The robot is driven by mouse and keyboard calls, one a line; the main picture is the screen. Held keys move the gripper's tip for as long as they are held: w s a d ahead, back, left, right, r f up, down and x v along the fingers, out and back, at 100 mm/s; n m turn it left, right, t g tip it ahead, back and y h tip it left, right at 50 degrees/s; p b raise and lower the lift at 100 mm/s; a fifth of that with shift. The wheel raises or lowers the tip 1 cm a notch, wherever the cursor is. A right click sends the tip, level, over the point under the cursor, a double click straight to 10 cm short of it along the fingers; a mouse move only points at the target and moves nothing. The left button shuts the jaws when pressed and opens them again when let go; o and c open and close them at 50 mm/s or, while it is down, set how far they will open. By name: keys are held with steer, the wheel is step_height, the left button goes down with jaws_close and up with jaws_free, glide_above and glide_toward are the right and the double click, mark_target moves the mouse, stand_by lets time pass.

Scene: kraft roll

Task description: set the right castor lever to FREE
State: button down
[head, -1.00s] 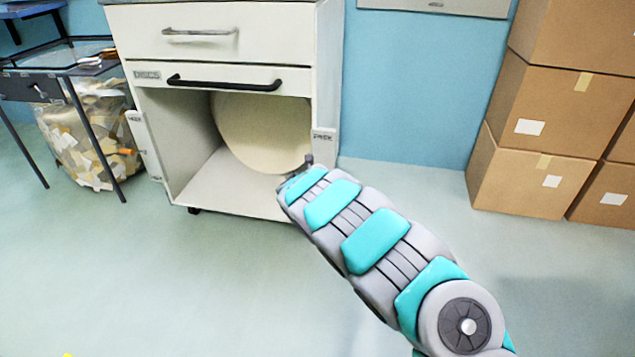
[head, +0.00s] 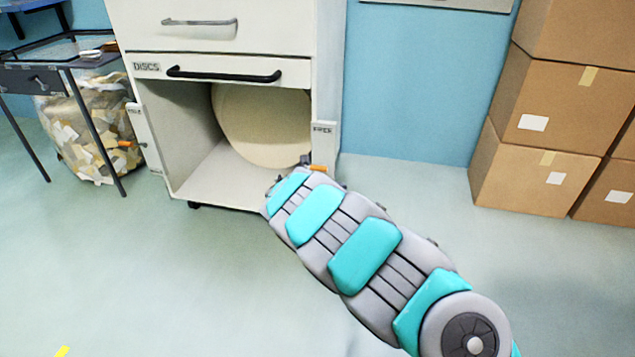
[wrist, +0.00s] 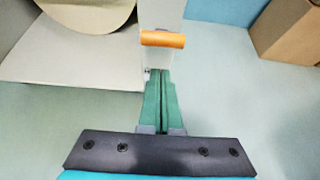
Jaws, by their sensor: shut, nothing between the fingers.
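The right castor lever is an orange bar (head: 319,168) low on the right front edge of the white cabinet (head: 270,35). In the wrist view the lever (wrist: 162,39) lies level across a pale upright plate, just beyond my fingertips. A small label (head: 323,127) is on the plate above it; its letters are too blurred to read surely. My gripper (wrist: 161,72) is shut and empty, its green fingers pointing at the plate below the lever in the picture. Whether the tips touch anything I cannot tell. In the head view my arm hides the fingers and the lower plate.
A large pale disc (head: 262,125) stands inside the cabinet's open bay. A clear bag of scraps (head: 85,130) stands under a dark-framed table at left. Stacked cardboard boxes (head: 530,165) stand at right. The floor before the cabinet is clear.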

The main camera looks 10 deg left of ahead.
steer(key=s+r, duration=0.4)
steer(key=r, duration=0.1)
steer(key=shift+s+r, duration=0.15)
steer(key=shift+r, duration=0.2)
